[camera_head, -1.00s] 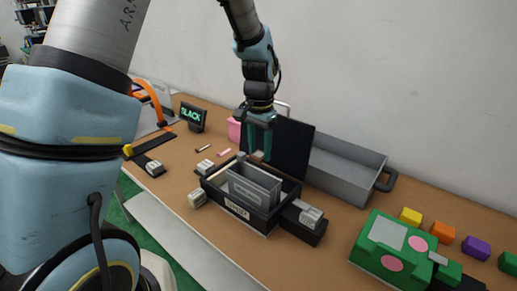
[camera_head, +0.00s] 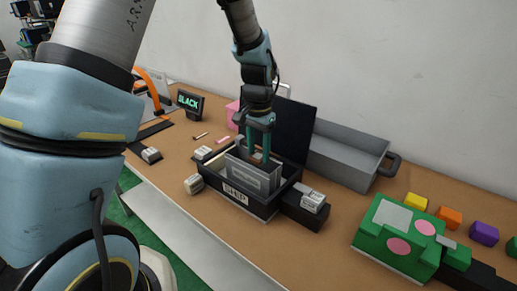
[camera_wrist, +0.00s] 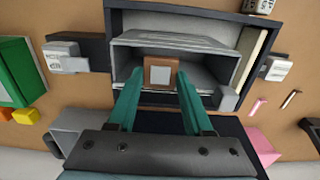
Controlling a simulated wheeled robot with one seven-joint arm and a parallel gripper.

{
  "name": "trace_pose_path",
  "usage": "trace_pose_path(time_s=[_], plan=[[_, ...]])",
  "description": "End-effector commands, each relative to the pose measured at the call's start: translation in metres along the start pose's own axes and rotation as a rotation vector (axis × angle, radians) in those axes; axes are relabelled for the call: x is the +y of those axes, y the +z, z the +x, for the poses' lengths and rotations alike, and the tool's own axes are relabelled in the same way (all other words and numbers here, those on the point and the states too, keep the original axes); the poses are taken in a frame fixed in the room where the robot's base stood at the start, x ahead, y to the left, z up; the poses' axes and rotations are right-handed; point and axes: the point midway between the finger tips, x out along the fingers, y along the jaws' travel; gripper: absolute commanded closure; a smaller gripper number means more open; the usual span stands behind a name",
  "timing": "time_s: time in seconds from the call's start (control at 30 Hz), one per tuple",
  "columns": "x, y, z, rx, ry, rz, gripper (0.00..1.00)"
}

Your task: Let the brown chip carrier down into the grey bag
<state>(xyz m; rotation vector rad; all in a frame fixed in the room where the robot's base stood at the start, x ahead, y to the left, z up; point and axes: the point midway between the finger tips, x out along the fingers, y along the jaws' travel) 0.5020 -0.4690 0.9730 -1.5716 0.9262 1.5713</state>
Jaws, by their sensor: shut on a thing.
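My gripper (camera_head: 258,147) is shut on the brown chip carrier (camera_wrist: 160,73), a small brown square with a pale centre. In the wrist view the carrier sits between the two teal fingertips, over the mouth of the grey bag (camera_wrist: 225,62). In the head view the grey bag (camera_head: 253,180) stands upright in the black box labelled SHIP, and the carrier (camera_head: 257,158) shows at the fingertips, partly hidden behind the bag's near wall. I cannot tell how deep the carrier is in the bag.
The black box (camera_head: 232,195) has a block with a light lever on each side. A dark upright panel (camera_head: 293,130) and a long grey tray (camera_head: 345,155) stand behind. A screen reading BLACK (camera_head: 190,102) is at the left; a green fixture (camera_head: 400,235) and coloured cubes are at the right.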

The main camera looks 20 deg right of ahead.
Motion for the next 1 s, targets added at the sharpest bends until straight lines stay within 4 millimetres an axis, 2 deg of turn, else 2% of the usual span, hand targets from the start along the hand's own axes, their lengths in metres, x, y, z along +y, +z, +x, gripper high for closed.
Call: trace_pose_path(time_s=[0.03,1.0], plan=[[0.000,0.000,0.007,-0.001,0.000,0.000,1.00],[0.000,0.000,0.081,-0.001,0.000,-0.001,1.00]])
